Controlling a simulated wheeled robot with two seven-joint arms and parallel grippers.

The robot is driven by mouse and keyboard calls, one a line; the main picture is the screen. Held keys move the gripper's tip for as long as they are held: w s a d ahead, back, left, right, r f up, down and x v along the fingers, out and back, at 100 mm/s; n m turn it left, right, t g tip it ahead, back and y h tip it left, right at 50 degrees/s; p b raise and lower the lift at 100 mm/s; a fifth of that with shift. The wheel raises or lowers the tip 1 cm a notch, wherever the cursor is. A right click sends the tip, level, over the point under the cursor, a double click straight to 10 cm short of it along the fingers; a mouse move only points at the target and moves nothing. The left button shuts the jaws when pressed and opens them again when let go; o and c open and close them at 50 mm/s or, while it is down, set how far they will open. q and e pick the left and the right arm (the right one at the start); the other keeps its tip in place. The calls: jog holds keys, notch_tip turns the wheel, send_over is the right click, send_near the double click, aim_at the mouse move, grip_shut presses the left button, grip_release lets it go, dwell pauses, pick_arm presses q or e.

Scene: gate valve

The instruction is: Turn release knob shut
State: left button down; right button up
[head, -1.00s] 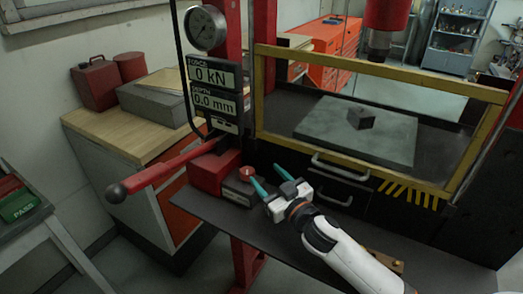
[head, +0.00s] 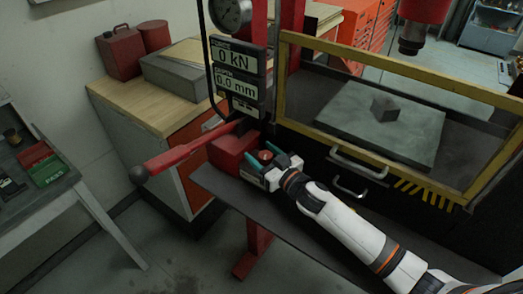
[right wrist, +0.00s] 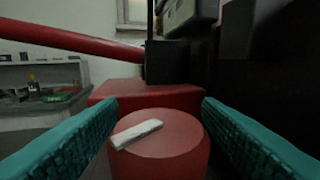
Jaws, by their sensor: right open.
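The release knob (head: 265,155) is a small round red knob on a block beside the red pump body (head: 229,150). In the right wrist view the knob (right wrist: 175,157) fills the lower middle, with a white bar mark lying slantwise on its top. My right gripper (head: 264,158) is open around the knob, one teal finger on each side. In the right wrist view the fingers of the gripper (right wrist: 160,112) stand left and right of the knob; I cannot tell whether either touches it. My left gripper is not in view.
A red pump lever (head: 178,158) with a dark ball end reaches out left of the knob. A display (head: 237,70) reads 0 kN and 0.0 mm under a dial gauge (head: 231,14). The yellow-framed press guard (head: 370,65) stands to the right, above drawer handles (head: 358,163).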

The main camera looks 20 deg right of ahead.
jog(key=shift+w+a, duration=0.15)
jog(key=c, duration=1)
